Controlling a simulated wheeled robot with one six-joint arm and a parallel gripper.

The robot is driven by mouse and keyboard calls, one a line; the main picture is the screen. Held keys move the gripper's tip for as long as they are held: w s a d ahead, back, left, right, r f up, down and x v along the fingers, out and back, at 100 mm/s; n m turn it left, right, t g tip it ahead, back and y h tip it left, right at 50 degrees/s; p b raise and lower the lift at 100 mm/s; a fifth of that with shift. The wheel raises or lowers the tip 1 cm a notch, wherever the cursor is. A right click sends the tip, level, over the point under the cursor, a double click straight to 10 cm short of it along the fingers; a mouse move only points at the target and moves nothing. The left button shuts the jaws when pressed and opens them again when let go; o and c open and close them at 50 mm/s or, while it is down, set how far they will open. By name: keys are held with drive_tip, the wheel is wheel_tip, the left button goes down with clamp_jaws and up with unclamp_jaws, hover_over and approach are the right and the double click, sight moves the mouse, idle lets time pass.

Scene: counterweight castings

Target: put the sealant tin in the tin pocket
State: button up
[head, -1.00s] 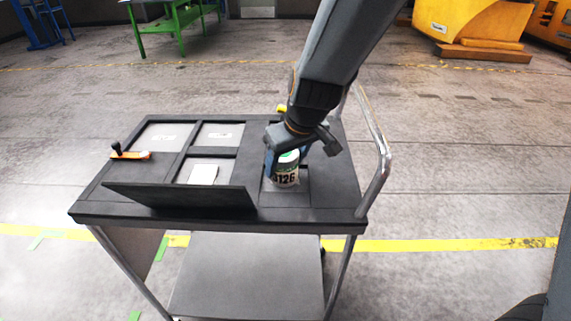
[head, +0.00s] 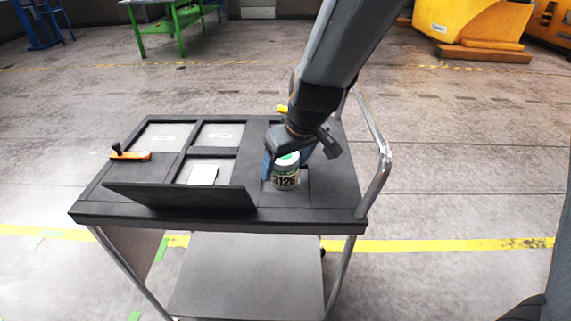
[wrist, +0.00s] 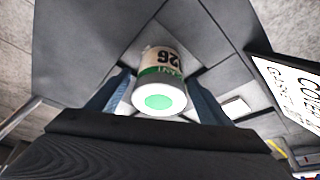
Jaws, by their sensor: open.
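The sealant tin (head: 286,178) is white with dark lettering, a green band and a green spot on its lid. It stands upright on the right part of the cart top, over a square recessed area (head: 297,200); I cannot tell how deep it sits. In the wrist view the tin (wrist: 160,85) is between the two blue fingers. My gripper (head: 288,165) is open around the tin, with a finger on either side. In the wrist view my gripper (wrist: 158,95) shows gaps beside the tin.
A raised dark panel (head: 180,197) stands along the cart's front left. Behind it are recessed pockets, one with a white card (head: 203,174). An orange-handled tool (head: 131,155) lies at the left. A yellow item (head: 282,108) is behind my gripper. A chrome handle (head: 384,160) bounds the right.

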drive_tip(key=v, duration=1.2)
drive_tip(key=shift+b, duration=0.35)
drive_tip(key=shift+d, duration=0.1)
